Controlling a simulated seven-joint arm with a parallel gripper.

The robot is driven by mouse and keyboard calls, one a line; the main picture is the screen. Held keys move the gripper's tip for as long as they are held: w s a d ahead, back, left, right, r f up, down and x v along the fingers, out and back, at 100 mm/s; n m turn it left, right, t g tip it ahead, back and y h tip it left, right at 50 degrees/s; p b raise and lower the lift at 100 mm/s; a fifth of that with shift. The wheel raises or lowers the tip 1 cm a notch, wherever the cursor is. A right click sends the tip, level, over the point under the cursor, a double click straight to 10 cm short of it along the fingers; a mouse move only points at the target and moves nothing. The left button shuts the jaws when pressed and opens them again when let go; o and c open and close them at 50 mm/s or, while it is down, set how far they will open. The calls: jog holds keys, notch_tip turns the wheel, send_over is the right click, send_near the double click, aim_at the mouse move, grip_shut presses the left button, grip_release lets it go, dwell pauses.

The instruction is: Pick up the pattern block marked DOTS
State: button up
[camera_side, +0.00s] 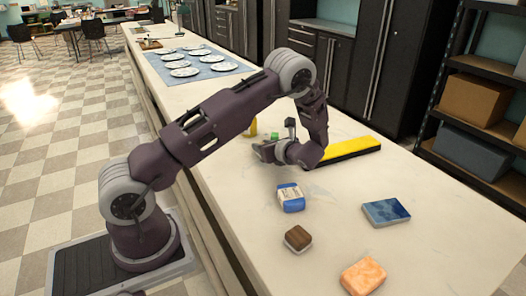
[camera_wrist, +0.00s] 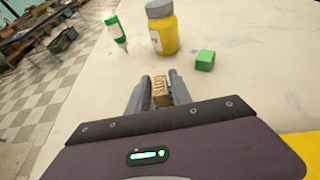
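The pattern block (camera_wrist: 161,90) is a small tan wooden block with dark lettering that reads DOTS. In the wrist view it sits between the two fingers of my gripper (camera_wrist: 160,88), close to both inner faces. I cannot tell whether the fingers press on it or only stand around it. In the side view my gripper (camera_side: 264,150) is low over the pale counter, left of the yellow strip. The pattern block is not distinguishable there.
Nearer are a blue-and-white item (camera_side: 290,197), brown block (camera_side: 298,238), blue block (camera_side: 386,212) and orange sponge (camera_side: 363,276).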

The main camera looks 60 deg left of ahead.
grip_shut()
